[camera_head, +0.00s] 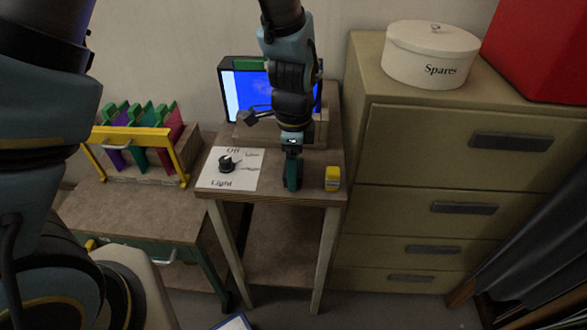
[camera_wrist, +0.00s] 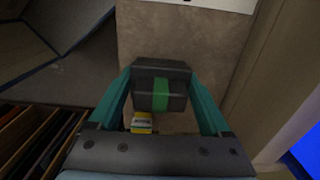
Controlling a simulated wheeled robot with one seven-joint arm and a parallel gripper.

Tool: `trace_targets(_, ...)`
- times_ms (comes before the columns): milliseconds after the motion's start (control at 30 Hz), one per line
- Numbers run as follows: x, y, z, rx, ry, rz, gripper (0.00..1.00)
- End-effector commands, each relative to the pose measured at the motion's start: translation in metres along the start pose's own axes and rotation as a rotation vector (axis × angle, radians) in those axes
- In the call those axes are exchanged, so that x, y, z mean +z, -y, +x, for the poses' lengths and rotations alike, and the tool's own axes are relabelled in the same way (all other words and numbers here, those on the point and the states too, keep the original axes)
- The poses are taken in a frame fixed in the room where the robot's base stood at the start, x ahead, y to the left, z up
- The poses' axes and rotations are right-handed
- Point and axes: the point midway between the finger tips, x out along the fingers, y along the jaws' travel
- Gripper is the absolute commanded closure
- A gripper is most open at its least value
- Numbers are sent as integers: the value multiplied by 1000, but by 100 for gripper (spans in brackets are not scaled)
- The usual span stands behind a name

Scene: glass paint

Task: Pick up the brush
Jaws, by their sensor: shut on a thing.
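My gripper (camera_head: 292,180) points down just above the small wooden table, between the white switch panel and a yellow block. In the wrist view its teal fingers end in dark pads that close on a narrow green piece (camera_wrist: 161,95). This piece looks like part of the brush, but its bristles are not visible and I cannot make out its full shape. In the head view the held piece is hidden by the gripper, and I cannot tell whether it touches the tabletop.
The yellow block (camera_head: 332,178) stands close to the right of my gripper. A white panel (camera_head: 240,178) with a black knob lies to the left. A lit screen (camera_head: 250,90) stands behind. A drawer cabinet (camera_head: 450,160) borders the right; a rack of colored panels (camera_head: 143,145) stands left.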

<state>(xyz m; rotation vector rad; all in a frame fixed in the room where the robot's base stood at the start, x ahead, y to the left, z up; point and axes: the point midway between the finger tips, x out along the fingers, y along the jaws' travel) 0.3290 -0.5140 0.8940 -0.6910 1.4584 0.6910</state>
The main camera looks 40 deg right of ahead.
Motion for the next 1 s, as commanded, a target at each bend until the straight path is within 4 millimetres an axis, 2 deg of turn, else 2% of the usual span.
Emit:
trace_targets(200, 0, 0, -2, -1, -1, 0, 75)
trace_targets(367, -1, 1, -13, -3, -2, 0, 75)
trace_targets(800, 0, 1, -84, -4, -2, 0, 75)
trace_targets(1000, 0, 0, -99, -1, 0, 0, 75)
